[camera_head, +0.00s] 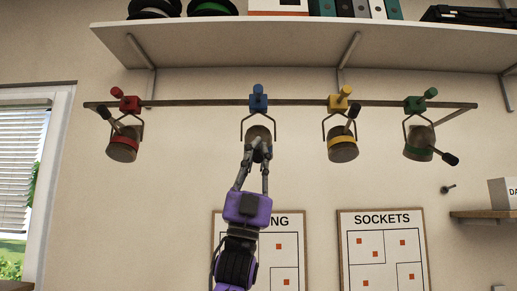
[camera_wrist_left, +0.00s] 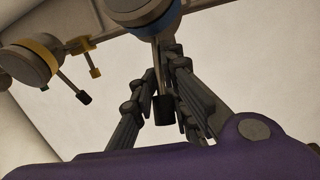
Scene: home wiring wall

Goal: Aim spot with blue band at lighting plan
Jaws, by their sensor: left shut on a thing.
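The spot with the blue band (camera_head: 258,132) hangs in its fork from the blue clamp (camera_head: 258,103) on the rail. In the left wrist view its blue-banded head (camera_wrist_left: 145,18) is at the top, with a black-tipped handle (camera_wrist_left: 163,108) pointing down between the fingers. My left gripper (camera_head: 257,146) is shut on this handle, just below the head, and hides part of it. The left board (camera_head: 291,250), its title ending in "NG", hangs below, partly hidden by my gripper. It is likely the lighting plan. My right gripper is not in view.
The red spot (camera_head: 122,145), yellow spot (camera_head: 342,147) and green spot (camera_head: 419,145) hang on the same rail (camera_head: 200,103). A shelf (camera_head: 250,40) is above. The SOCKETS board (camera_head: 382,250) hangs at right. A window (camera_head: 25,170) is at left.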

